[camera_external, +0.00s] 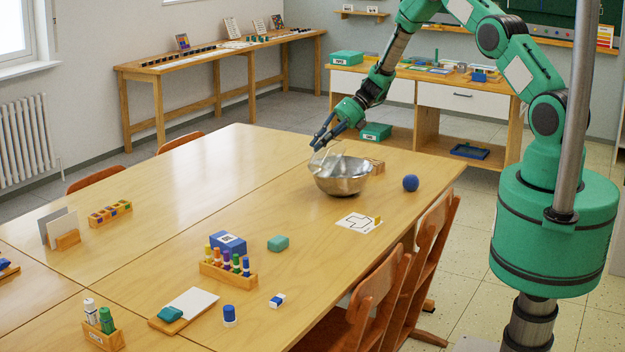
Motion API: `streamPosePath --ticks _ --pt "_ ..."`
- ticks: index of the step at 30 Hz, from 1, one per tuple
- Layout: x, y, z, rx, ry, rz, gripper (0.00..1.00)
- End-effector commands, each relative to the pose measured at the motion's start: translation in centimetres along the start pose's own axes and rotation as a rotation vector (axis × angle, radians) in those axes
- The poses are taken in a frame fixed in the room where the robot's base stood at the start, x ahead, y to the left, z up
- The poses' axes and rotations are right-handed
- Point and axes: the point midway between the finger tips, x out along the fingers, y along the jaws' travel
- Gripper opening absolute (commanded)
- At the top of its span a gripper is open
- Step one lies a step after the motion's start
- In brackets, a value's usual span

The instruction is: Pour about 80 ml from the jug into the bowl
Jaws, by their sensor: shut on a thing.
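A silver metal bowl (345,182) stands on the far right part of the wooden table. A clear, see-through jug (325,160) is at the bowl's left rim and looks tilted toward the bowl. My gripper (322,140) is shut on the jug, above and slightly left of the bowl. The jug's outline is faint, and its liquid level cannot be made out. No stream is clearly visible, and the inside of the bowl is mostly hidden.
A blue ball (410,183) lies right of the bowl, and a small wooden block (376,166) is behind it. A white card (359,223) lies in front. A rack of coloured bottles (228,270) stands nearer. The table left of the bowl is clear.

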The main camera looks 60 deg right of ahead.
Motion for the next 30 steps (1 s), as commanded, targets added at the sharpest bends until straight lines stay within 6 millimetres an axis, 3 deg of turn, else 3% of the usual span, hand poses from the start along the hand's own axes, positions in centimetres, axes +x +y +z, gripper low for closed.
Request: streamPosePath --ticks 30 --pt "-1.7 -0.2 0.8 0.062 0.012 0.151 0.00"
